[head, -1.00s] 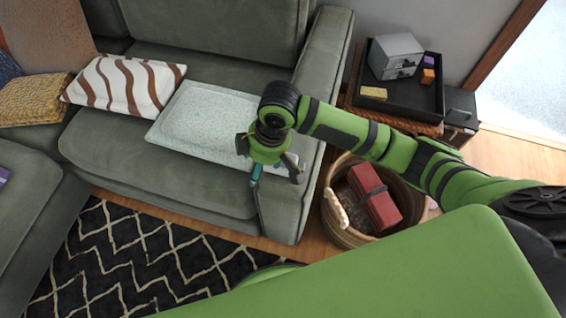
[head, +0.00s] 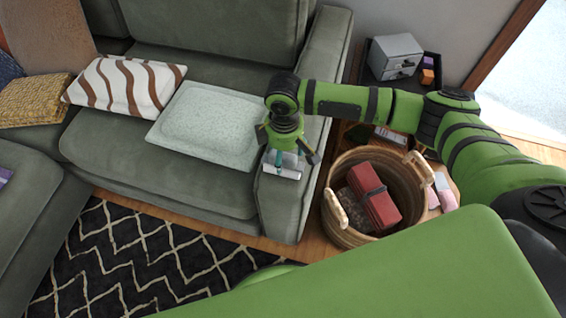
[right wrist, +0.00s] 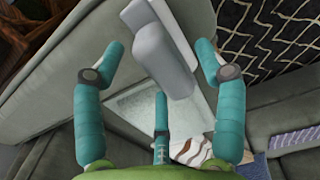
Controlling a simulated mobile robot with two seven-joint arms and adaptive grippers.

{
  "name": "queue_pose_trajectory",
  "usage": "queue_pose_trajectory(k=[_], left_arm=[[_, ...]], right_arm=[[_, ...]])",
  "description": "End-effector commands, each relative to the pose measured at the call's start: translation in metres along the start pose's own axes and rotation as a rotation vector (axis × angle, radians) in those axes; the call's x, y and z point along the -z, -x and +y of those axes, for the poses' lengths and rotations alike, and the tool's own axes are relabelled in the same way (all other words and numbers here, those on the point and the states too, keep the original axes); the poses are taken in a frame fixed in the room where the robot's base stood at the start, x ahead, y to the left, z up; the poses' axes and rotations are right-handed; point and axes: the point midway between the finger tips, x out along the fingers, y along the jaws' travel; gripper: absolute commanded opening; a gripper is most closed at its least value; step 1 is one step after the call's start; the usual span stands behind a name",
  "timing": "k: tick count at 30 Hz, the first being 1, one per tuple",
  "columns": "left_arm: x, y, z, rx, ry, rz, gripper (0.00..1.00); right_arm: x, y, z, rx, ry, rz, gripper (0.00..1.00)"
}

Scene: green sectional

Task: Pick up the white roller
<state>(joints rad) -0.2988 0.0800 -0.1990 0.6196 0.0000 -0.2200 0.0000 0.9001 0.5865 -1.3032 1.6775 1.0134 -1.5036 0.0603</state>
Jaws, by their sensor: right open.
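The white roller (head: 281,170) lies on the front part of the sofa's right arm, partly hidden by my right gripper (head: 287,158). In the right wrist view the roller (right wrist: 160,55) shows as a pale cylinder with a lighter piece beside it, between the upper fingertips. My right gripper (right wrist: 161,68) is open, its teal fingers spread around the roller's outline with nothing gripped. I cannot tell whether any finger touches it. My left gripper is not in view.
A pale speckled pad (head: 208,125) and a brown-striped pillow (head: 126,85) lie on the green sofa seat (head: 150,165). A wicker basket (head: 345,232) with a red case (head: 374,195) stands right of the sofa arm. A grey drawer box (head: 394,56) stands behind.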

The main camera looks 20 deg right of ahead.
Motion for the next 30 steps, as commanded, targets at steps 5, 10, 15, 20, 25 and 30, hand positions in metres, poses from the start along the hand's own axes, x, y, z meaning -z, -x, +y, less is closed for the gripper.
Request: queue_pose_trajectory(k=[5,10,15,20,25,30], left_arm=[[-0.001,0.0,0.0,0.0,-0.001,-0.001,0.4],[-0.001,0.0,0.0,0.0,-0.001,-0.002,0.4],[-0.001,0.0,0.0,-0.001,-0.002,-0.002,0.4],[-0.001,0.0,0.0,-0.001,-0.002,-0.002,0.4],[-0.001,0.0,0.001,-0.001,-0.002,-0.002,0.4],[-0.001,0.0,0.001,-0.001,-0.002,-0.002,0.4]], right_arm=[[0.0,-0.002,0.0,-0.001,0.001,0.001,0.71],[0.0,-0.002,0.0,-0.001,0.001,0.001,0.31],[0.0,-0.002,0.0,-0.001,0.001,0.001,0.06],[0.001,-0.002,0.0,-0.001,0.001,0.002,0.06],[0.001,0.001,0.0,-0.001,0.0,0.002,0.06],[0.001,0.016,0.001,-0.002,0.0,0.004,0.06]])
